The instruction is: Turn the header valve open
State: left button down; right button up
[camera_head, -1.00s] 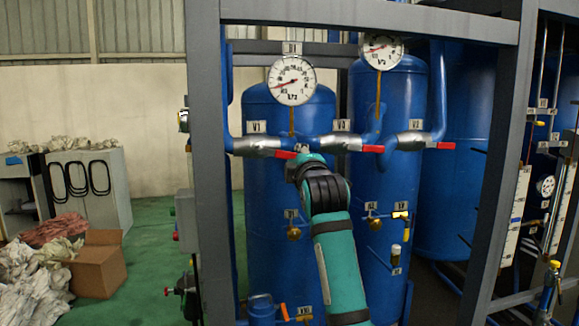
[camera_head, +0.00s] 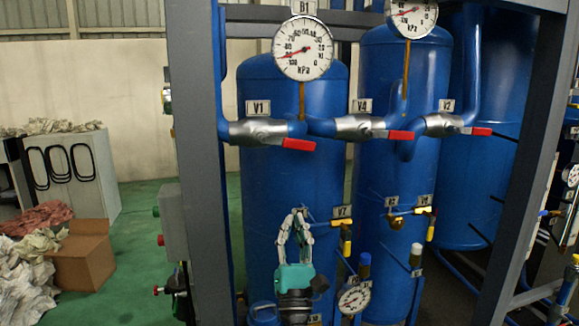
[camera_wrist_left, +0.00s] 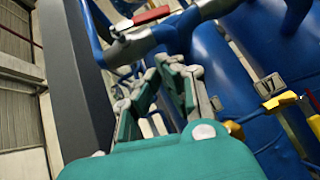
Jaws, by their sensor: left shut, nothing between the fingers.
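Three silver valves with red lever handles sit on the blue header pipe: V1 (camera_head: 257,132), one whose label looks like V4 (camera_head: 353,127), and V2 (camera_head: 440,124). Their red levers (camera_head: 298,144) all point right, roughly along the pipe. I cannot tell which one is the header valve. My left gripper (camera_head: 297,214) is shut and empty, pointing up in front of the left blue tank. It is well below the levers and apart from them. In the left wrist view its fingers (camera_wrist_left: 166,72) are close together, with a red lever (camera_wrist_left: 145,17) beyond them.
Round gauges (camera_head: 303,48) stand above the pipe. Yellow-handled small valves (camera_head: 346,236) and a lower gauge (camera_head: 353,299) are right of my gripper. A grey frame post (camera_head: 198,170) stands at left. A cardboard box (camera_head: 83,258) lies on the green floor.

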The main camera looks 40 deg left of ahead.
aim_at(289, 143)
pick_arm(q)
jog(key=s+d+r+p+x, duration=0.1)
jog(key=r+p+x, duration=0.1)
jog(key=p+x, duration=0.5)
jog(key=x, duration=0.5)
jog(key=shift+d+r, duration=0.15)
jog(key=shift+d, duration=0.1)
jog(key=shift+w, duration=0.1)
jog(key=shift+w+d+r, duration=0.1)
jog(key=shift+w+r, duration=0.1)
jog(key=shift+r, duration=0.25)
jog(key=shift+w+d+r, duration=0.15)
jog(key=shift+r, duration=0.25)
